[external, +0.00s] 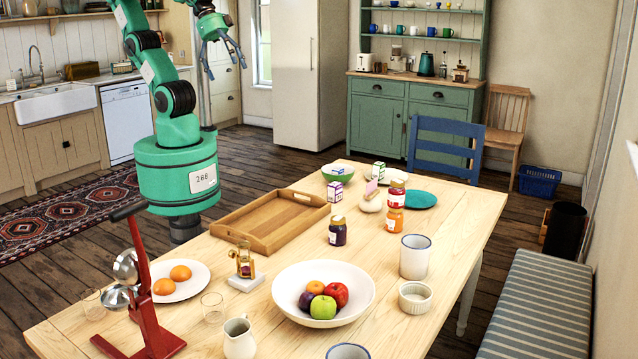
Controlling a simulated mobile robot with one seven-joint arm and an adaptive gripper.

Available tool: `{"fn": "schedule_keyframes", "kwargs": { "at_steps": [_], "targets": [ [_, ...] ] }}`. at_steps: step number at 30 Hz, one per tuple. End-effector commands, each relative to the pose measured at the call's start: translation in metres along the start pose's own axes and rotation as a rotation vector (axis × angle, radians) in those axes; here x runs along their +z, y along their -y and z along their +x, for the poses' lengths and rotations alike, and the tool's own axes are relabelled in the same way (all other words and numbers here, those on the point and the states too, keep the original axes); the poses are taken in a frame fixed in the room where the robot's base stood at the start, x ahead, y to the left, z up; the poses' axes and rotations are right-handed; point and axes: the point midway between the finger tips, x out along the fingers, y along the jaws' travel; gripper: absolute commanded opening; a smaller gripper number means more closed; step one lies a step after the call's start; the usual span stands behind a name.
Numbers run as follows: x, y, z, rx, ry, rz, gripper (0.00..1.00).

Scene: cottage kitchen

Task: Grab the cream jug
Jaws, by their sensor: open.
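The cream jug (239,338) is a small off-white pitcher near the front edge of the wooden table, upright, with its base near the bottom of the picture. It stands in front of the white fruit bowl, to its left. My gripper (224,64) is high up at the top of the picture, far from the jug, with its fingers spread and nothing between them. My green arm rises at the table's far left side.
Close to the jug are a clear glass (213,309), a fruit bowl (352,313), a red juicer stand (150,325) and a blue-rimmed mug (348,352). A plate of oranges (196,287) and a wooden tray (232,232) lie farther back.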

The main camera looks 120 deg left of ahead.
Motion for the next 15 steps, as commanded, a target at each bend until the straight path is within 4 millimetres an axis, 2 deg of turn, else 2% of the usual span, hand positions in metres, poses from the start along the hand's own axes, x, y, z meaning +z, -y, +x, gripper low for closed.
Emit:
{"fn": "schedule_keyframes", "kwargs": {
  "at_steps": [4,12,14,15],
  "targets": [
    [0.0136,0.0043,-0.0089,-0.007,0.016,0.02,1.0],
    [0.015,0.0047,-0.0098,-0.007,0.019,0.024,1.0],
    [0.0149,0.0047,-0.0098,-0.007,0.019,0.024,0.9],
    [0.0148,0.0047,-0.0098,-0.007,0.018,0.024,0.82]
  ]
}}
